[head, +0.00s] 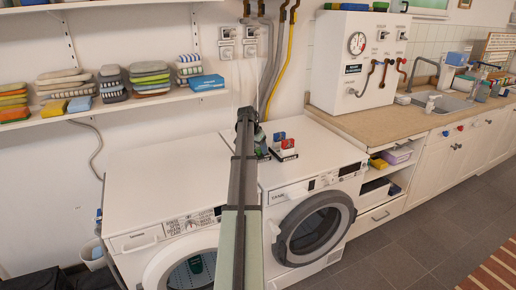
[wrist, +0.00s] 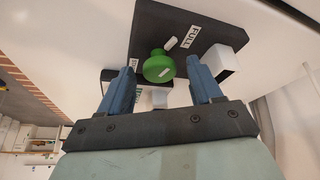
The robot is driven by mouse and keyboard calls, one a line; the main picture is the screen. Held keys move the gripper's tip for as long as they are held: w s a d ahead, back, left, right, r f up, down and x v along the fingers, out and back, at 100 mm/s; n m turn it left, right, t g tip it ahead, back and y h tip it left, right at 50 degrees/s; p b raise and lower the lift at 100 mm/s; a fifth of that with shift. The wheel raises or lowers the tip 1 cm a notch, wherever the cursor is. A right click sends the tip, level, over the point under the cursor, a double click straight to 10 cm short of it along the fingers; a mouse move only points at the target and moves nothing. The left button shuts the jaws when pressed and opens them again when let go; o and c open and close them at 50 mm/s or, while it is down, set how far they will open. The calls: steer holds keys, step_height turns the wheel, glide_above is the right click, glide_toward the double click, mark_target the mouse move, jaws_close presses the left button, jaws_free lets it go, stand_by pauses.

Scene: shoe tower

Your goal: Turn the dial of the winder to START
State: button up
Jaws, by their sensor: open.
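The winder's green dial (wrist: 158,68) is a round knob with a small white mark. It sits on a dark plate (wrist: 160,25) in the wrist view. A FULL label (wrist: 194,36) is beside the dial, to its upper right. Other pale labels are partly hidden by my left finger, and I cannot read START on them. My gripper (wrist: 161,67) is open, its two blue fingers on either side of the dial. I cannot tell if they touch it. In the head view my arm hides most of the area around the dial.
A white block (wrist: 222,62) stands close to the right finger. In the head view, a small stand with red and blue parts (head: 284,147) is on the right washing machine (head: 322,150). The left machine's top (head: 165,180) is clear. A shelf (head: 130,105) of folded cloths hangs behind.

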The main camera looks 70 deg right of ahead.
steer(key=shift+c, duration=0.3)
steer(key=c, duration=1)
steer(key=shift+n, duration=0.4)
steer(key=n, duration=0.1)
steer(key=n+t, duration=0.1)
steer(key=n, duration=0.1)
steer(key=n+t, duration=0.1)
steer(key=shift+s+n, duration=0.25)
steer(key=shift+n, duration=0.15)
steer(key=n+t, duration=0.1)
steer(key=n, duration=0.1)
steer(key=n+t, duration=0.1)
steer(key=n, duration=0.2)
steer(key=shift+s+d+y, duration=0.15)
steer(key=shift+y, duration=0.15)
steer(key=n, duration=0.3)
steer(key=n+t+y, duration=0.1)
steer(key=n, duration=0.1)
steer(key=shift+s+d+n+t+y, duration=0.1)
steer(key=shift+d+n+t+y, duration=0.1)
steer(key=shift+n+t+y, duration=0.15)
steer(key=n+y, duration=0.1)
steer(key=n, duration=0.1)
steer(key=n+y, duration=0.1)
steer(key=n, duration=0.2)
steer(key=shift+d, duration=0.1)
steer(key=shift+n, duration=0.25)
